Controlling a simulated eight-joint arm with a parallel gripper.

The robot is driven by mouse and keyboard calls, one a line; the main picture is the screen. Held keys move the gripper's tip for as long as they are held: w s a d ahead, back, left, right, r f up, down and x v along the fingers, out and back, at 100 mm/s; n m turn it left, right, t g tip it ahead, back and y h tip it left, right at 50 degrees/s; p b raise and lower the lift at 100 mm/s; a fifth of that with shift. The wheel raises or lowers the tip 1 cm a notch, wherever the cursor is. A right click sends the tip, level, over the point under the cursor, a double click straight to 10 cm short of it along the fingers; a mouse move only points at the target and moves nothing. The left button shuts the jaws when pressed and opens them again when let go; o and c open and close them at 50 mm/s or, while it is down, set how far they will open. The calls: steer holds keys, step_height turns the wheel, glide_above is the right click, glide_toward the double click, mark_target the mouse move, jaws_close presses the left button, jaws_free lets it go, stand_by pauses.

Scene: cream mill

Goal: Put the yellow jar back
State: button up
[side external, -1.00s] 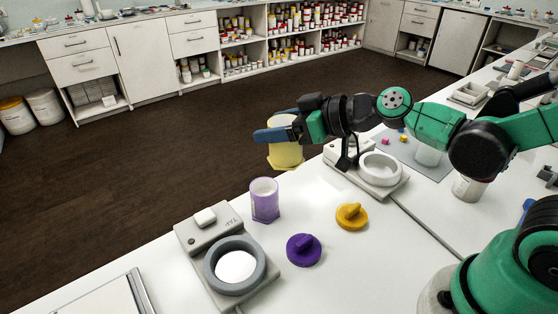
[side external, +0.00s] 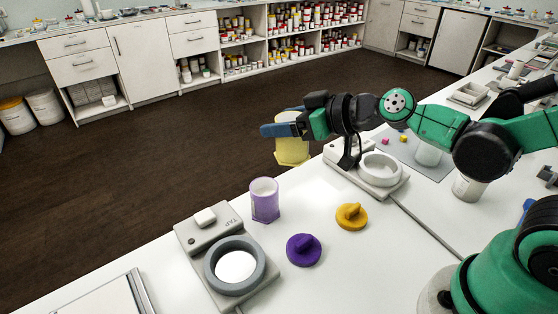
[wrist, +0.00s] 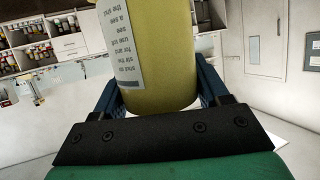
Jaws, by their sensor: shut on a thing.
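The yellow jar (side external: 292,152) is held in the air by my gripper (side external: 277,130), beyond the back edge of the white bench in the side view. The jar looks close to upright. My gripper's blue fingers are shut around its sides. In the wrist view the yellow jar (wrist: 160,60) fills the middle between the fingers, with a white printed label (wrist: 123,45) on its left; its top is cut off by the frame. A yellow knobbed lid (side external: 351,216) lies on the bench, apart from the jar.
A purple jar (side external: 265,200) and a purple lid (side external: 303,250) stand on the bench. A grey-ringed device marked TAP (side external: 210,241) is at the front left. A white-ringed device (side external: 398,183) is under my arm. A grey mat (side external: 436,167) with small cubes lies behind it.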

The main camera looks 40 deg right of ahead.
steer(key=s+a+r+n+g+y, duration=0.3)
steer(key=a+r+n+g+y, duration=0.1)
steer(key=a+n+g, duration=0.3)
steer(key=s+a+r+n+g+y, duration=0.3)
steer(key=a+r+n+g+y, duration=0.1)
steer(key=a+n+g, duration=0.4)
steer(key=shift+s+a+r+n+g, duration=0.35)
steer(key=shift+a+r+n, duration=0.25)
steer(key=shift+a+n, duration=0.1)
step_height(320, 180, down, 20)
steer(key=shift+r, duration=0.15)
steer(key=o, duration=1.4)
